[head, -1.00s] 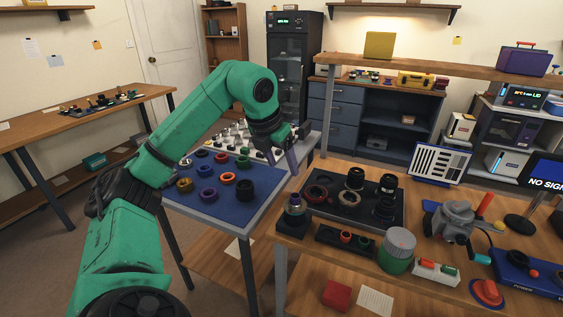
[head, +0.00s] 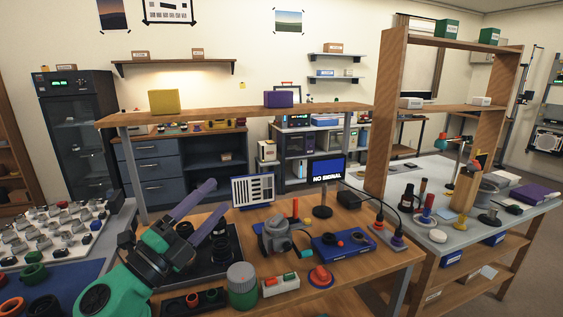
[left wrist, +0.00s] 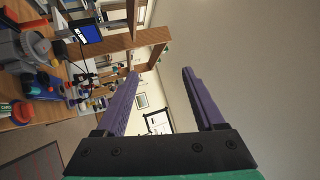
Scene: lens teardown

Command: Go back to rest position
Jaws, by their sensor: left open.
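My left gripper (head: 203,205) is in the head view at the lower left, above the left part of the wooden workbench (head: 375,262). Its two long purple fingers point up and to the right, spread apart with nothing between them. In the left wrist view the same gripper (left wrist: 158,75) shows its purple fingers wide apart and empty, with wall and shelving beyond. The fingers partly hide the black tray (head: 228,262) on the bench behind them. My right gripper is in neither view.
A blue mat (head: 75,272) with rings lies at left. A tall wooden shelf (head: 378,120) rises at right.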

